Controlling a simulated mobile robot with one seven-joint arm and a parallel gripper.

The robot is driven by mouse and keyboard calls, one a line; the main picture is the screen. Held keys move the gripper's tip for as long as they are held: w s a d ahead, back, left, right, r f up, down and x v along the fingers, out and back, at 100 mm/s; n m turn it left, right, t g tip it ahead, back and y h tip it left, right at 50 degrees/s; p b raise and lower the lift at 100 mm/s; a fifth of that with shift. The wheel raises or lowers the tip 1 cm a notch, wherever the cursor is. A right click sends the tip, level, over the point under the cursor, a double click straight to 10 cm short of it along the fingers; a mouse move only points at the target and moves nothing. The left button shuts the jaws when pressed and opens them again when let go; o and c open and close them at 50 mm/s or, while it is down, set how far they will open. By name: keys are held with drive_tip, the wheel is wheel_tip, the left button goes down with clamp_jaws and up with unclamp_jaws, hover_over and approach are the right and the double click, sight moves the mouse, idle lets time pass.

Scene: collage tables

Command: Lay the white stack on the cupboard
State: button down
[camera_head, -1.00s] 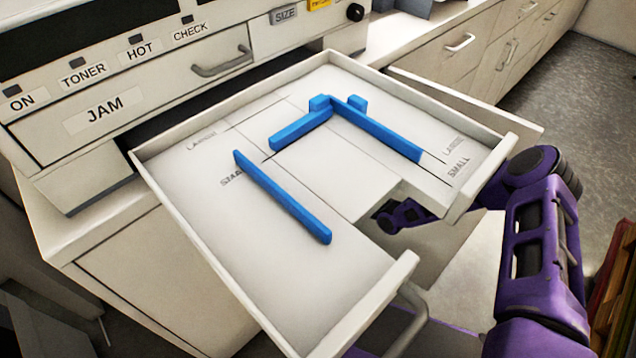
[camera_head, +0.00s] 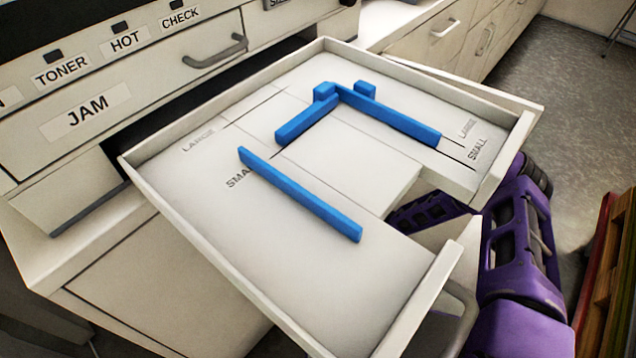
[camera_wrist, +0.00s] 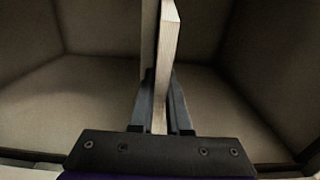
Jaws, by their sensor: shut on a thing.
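My gripper (camera_wrist: 160,100) shows in the wrist view, its dark fingers shut on a thin pale slab (camera_wrist: 168,60) seen edge-on. I cannot tell whether this slab is the white stack or a panel. In the head view my purple arm goes down at the right of a pulled-out white tray and shows through the tray's notch; my gripper is hidden there. No separate white stack can be made out in the head view. A white cupboard (camera_head: 165,290) stands below the machine, partly covered by the tray; its top is mostly hidden.
The white tray (camera_head: 205,265) juts out with blue guides (camera_head: 300,195) on its floor. Behind it is a machine with a JAM panel (camera_head: 85,112) and grey handle. White drawers (camera_head: 470,45) line the back right. Wooden pallets (camera_head: 610,280) stand at the right edge; grey floor lies between.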

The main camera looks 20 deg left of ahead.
drive_tip(key=shift+d, duration=0.1)
drive_tip(key=c, duration=1.3)
unclamp_jaws()
drive_tip(key=shift+f, duration=0.1)
drive_tip(key=o, duration=0.4)
